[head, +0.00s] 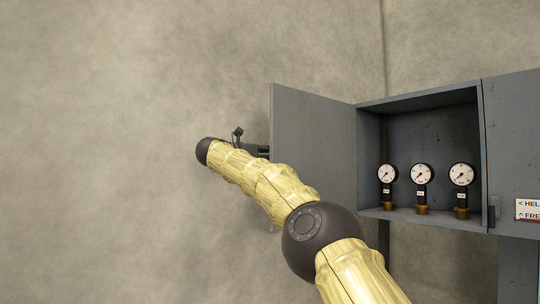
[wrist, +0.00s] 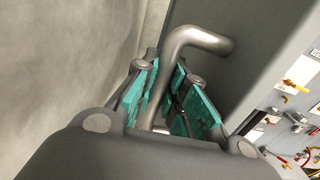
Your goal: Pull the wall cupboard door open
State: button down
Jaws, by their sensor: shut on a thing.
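The grey wall cupboard (head: 418,120) is in the head view at right. Its door (head: 313,140) stands swung wide open to the left, with the inside of the cupboard in plain sight. My gripper (head: 262,151) is at the door's far left edge, partly hidden behind my own arm and the door. In the wrist view my gripper (wrist: 168,78) has its teal pads closed around the bent metal handle (wrist: 198,36). The handle's upper bend sticks out above the pads. The door's grey face (wrist: 238,75) lies just right of the handle.
Several pressure gauges (head: 421,175) stand on the cupboard's floor. A second grey panel (head: 513,140) with a sign (head: 528,209) is at far right. Bare wall (head: 100,120) fills the left.

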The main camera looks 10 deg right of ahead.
jog(key=c, duration=1.5)
grip_release()
jog(key=shift+d, duration=0.15)
jog(key=shift+o, duration=0.2)
jog(key=v, duration=1.2)
